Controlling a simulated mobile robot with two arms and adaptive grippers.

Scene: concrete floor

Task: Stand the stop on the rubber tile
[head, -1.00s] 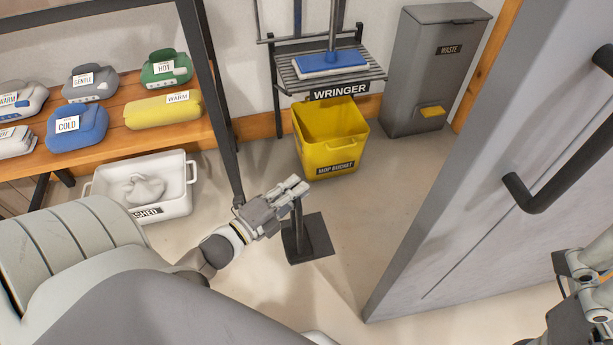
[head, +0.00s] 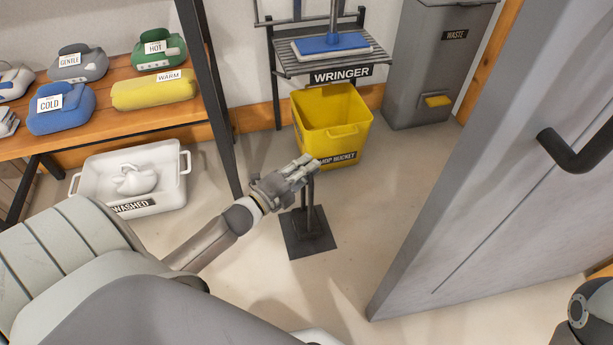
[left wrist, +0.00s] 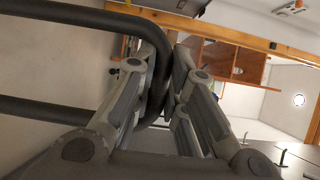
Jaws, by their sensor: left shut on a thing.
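The stop (head: 311,208) is a dark upright post with a bent bar at its top. It stands at the dark square rubber tile (head: 293,246) on the floor, in the middle of the head view. I cannot tell whether its foot touches the tile. My left gripper (head: 308,168) is shut on the top of the stop. In the left wrist view the fingers (left wrist: 165,95) close around the dark bent bar (left wrist: 110,20); the lower part is out of that view. My right gripper is not in view.
A grey door (head: 480,180) with a black handle stands at the right. A yellow mop bucket (head: 335,120) is just behind the stop, under the wringer rack (head: 300,65). A white washed bin (head: 165,190) is at the left, near a wooden bench (head: 115,105). Floor around the tile is clear.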

